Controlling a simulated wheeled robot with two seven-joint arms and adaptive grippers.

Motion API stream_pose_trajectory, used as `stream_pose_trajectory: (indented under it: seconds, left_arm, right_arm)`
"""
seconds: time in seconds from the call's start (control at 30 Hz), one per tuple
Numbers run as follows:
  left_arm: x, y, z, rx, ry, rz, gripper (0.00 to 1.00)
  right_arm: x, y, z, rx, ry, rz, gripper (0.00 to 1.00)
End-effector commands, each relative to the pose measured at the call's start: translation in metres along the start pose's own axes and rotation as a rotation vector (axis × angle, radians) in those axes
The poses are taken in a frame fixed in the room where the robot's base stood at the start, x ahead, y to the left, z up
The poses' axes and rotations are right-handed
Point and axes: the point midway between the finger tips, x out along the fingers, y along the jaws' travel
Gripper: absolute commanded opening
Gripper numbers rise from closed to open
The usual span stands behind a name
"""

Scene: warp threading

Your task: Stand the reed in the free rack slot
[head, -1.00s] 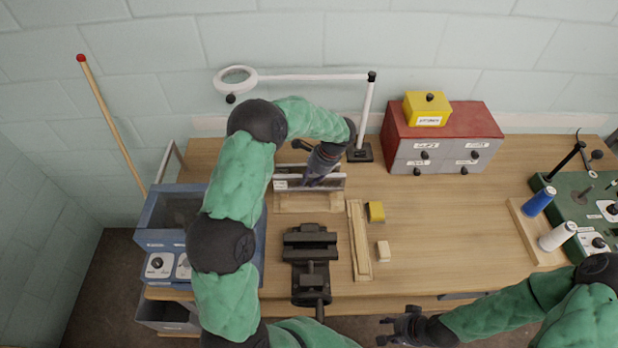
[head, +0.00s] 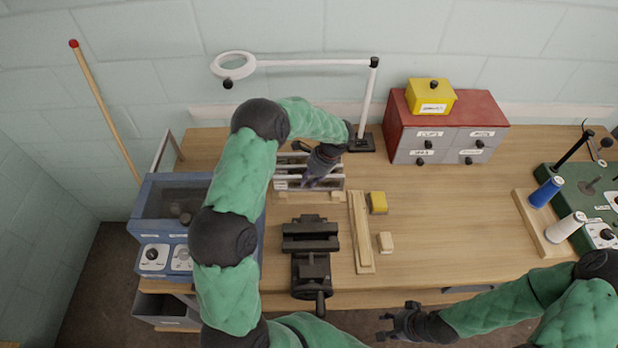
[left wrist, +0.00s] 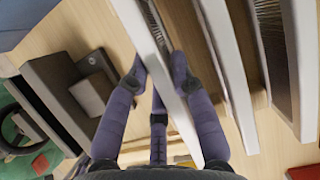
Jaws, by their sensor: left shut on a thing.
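My left gripper (head: 314,180) is at the rack at the back of the bench, seen from above in the head view. In the left wrist view its fingers (left wrist: 160,80) are shut on the pale bar of a reed (left wrist: 143,35), whose dark teeth show beside the bar. Other reeds (left wrist: 228,75) stand alongside, roughly parallel to it. The wooden rack (head: 310,196) shows below the reeds in the head view. The free slot and the held reed's lower edge are hidden, so I cannot tell whether it is seated. My right gripper (head: 393,323) is open and empty near the front edge.
A black vise (head: 310,240), a wooden strip (head: 361,232), a yellow block (head: 378,203) and a pale block (head: 385,242) lie in front. A magnifier lamp (head: 362,110) and red-topped drawers (head: 447,130) stand behind. The bench between drawers and spools (head: 546,192) is clear.

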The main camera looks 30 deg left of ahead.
Motion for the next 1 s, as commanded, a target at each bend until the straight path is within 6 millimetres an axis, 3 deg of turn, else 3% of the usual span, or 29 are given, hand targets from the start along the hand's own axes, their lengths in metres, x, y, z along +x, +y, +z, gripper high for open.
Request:
stream_pose_trajectory:
  seconds: [1.0]
  left_arm:
    - [0.0106,-0.0004,-0.0045,-0.001,0.0,-0.001,0.0]
  right_arm:
    - [0.0071,0.0025,-0.0003,0.0,0.0,0.0,0.4]
